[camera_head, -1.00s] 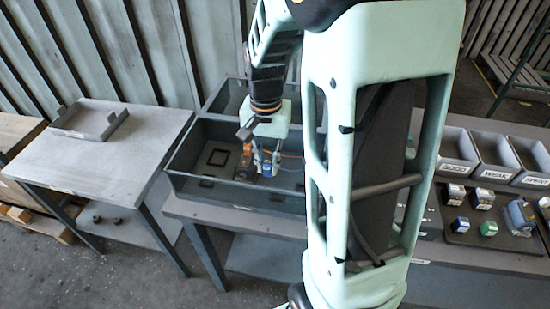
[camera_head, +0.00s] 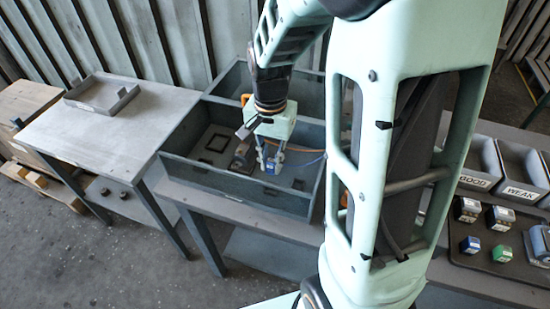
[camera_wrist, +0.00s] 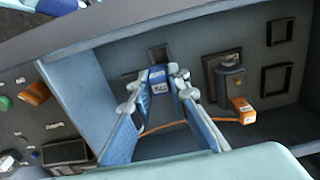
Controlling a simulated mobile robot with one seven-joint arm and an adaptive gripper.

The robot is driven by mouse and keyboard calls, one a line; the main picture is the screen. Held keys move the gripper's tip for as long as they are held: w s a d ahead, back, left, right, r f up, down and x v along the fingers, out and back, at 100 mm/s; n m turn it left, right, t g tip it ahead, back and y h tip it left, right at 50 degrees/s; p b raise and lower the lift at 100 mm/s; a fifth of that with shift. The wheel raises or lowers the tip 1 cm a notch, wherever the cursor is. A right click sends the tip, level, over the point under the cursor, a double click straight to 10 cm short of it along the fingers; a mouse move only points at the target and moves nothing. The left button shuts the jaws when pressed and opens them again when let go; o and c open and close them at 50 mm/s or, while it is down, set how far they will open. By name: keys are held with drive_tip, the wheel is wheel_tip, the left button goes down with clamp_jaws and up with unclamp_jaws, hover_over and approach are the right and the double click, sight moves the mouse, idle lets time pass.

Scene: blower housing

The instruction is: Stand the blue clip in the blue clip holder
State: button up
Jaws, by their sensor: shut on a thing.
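My gripper (camera_head: 272,165) points down inside the grey open box on the bench. In the wrist view my gripper (camera_wrist: 160,92) is shut on the blue clip (camera_wrist: 158,78), a small blue block with a pale label. The clip also shows between the fingertips in the head view (camera_head: 270,169). In the wrist view a small grey square fitting (camera_wrist: 159,53) lies just beyond the clip; I cannot tell whether it is the blue clip holder or whether the clip touches it. The fingers hide part of the floor around the clip.
A dark upright part with an orange connector (camera_wrist: 241,110) and an orange cable stands beside the clip. Empty square frames (camera_wrist: 276,79) lie on the box floor. The box walls (camera_head: 240,186) surround my gripper. A board with small parts (camera_head: 485,240) is at the right.

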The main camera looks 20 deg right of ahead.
drive_tip(key=shift+f, duration=0.15)
drive_tip(key=b, duration=0.5)
hover_over(272, 182)
drive_tip(key=s, duration=0.2)
drive_tip(key=shift+w+a+f, duration=0.1)
drive_tip(key=shift+a+f, duration=0.05)
drive_tip(key=shift+f, duration=1.25)
drive_tip(key=shift+w+a+f, duration=0.1)
drive_tip(key=shift+a+f, duration=0.05)
drive_tip(key=shift+f, duration=1.2)
drive_tip(key=shift+f+b, duration=0.65)
drive_tip(key=shift+f, duration=0.55)
drive_tip(key=o, duration=0.9)
drive_tip(key=shift+s, duration=0.1)
drive_tip(key=shift+o, duration=0.2)
drive_tip(key=shift+r, duration=0.1)
wheel_tip(272, 182, up, 12)
